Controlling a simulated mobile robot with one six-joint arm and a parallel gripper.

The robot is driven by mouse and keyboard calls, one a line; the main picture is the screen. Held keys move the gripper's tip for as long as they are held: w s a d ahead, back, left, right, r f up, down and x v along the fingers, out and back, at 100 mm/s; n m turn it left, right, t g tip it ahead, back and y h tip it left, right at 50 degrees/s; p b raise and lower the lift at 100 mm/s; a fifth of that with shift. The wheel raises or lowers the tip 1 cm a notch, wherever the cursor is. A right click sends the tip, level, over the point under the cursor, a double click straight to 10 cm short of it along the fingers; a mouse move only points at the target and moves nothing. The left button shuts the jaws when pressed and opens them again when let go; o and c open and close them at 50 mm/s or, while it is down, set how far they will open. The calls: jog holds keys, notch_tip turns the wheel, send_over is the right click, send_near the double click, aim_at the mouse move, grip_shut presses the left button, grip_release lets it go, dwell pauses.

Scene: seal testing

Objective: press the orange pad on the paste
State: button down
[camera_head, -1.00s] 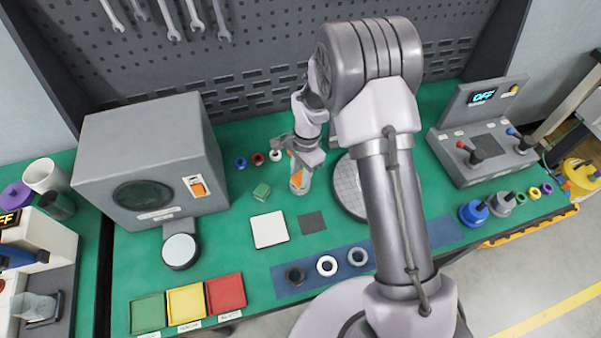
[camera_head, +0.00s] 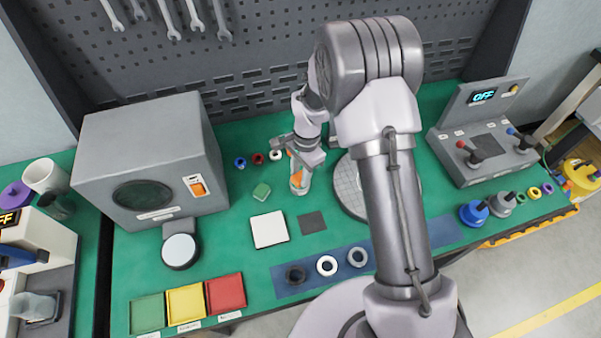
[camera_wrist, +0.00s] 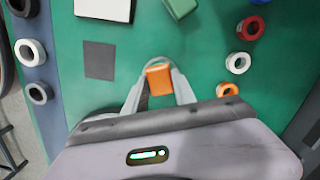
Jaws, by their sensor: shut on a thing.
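My gripper (camera_wrist: 160,84) is shut on the orange pad (camera_wrist: 159,76), which shows between its two fingers in the wrist view. A thin, pale rounded outline curves behind the pad there. I cannot tell whether it is a clear jar's rim. In the head view the orange pad (camera_head: 296,179) shows low by the fingers, above the green bench, partly covered by my wrist. I cannot tell whether it touches anything below. No paste can be made out for sure in either view.
A white tile (camera_head: 269,229), a dark grey square (camera_head: 312,222) and a green block (camera_head: 261,191) lie near my gripper. A round grey plate (camera_head: 349,188) is partly behind my arm. Small rings (camera_head: 257,158) lie at the back. A grey box (camera_head: 150,165) stands left.

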aim_at(300, 176)
jog(key=shift+r+p, duration=2.35)
jog(key=shift+r, duration=1.2)
jog(key=shift+f, duration=0.1)
